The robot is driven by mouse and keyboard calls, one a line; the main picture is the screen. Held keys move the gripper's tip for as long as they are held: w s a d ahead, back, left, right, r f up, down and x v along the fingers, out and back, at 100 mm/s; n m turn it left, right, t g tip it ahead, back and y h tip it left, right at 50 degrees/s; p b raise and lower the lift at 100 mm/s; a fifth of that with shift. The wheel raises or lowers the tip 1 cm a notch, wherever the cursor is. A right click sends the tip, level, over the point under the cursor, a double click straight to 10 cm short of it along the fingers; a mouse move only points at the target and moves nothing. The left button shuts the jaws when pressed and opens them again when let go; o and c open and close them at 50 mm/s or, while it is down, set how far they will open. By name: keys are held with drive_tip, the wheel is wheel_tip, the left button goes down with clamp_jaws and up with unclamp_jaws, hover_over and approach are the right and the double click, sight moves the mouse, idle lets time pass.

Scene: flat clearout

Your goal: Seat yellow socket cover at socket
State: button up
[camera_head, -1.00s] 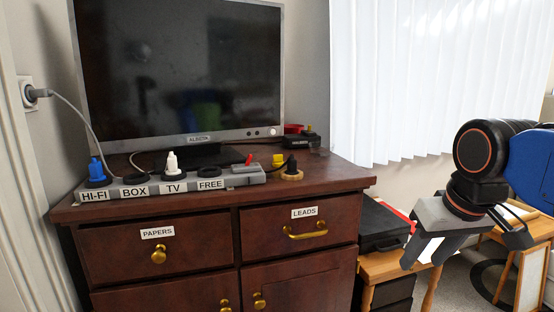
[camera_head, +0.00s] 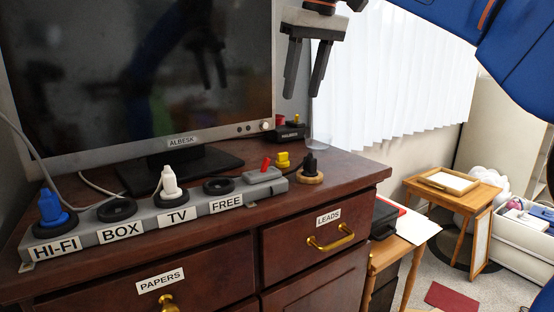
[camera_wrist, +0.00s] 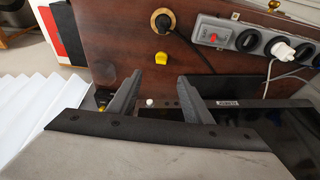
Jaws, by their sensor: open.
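The yellow socket cover (camera_head: 282,160) stands on the cabinet top, right of the grey socket strip (camera_head: 155,223). It also shows in the wrist view (camera_wrist: 161,57), just beyond the fingertips. The strip is labelled HI-FI, BOX, TV and FREE. A blue plug (camera_head: 52,207) sits at HI-FI and a white plug (camera_head: 170,183) at TV. The BOX socket (camera_head: 117,208) and the FREE socket (camera_head: 219,186) are bare. My gripper (camera_head: 303,88) is open and empty, fingers down, above the cover in the head view and apart from it.
A black plug (camera_head: 311,165) stands in a wooden ring right of the cover. The television (camera_head: 140,80) stands behind the strip. A black box (camera_head: 289,131) with a red and a yellow part and a clear cup (camera_head: 320,138) are at the back right. Cables run behind the strip.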

hover_over(282, 153)
drive_tip(key=s+d, duration=0.2)
wheel_tip(282, 153, down, 11)
drive_tip(key=shift+a+f, duration=0.15)
drive_tip(key=shift+w+a+x, duration=0.15)
drive_tip(key=shift+x, duration=1.15)
drive_tip(key=shift+w+a+x, duration=0.1)
drive_tip(key=shift+w+x, duration=0.05)
drive_tip(key=shift+x, duration=1.1)
drive_tip(key=shift+c, duration=0.3)
drive_tip(key=c, duration=1)
drive_tip(key=shift+c, duration=0.2)
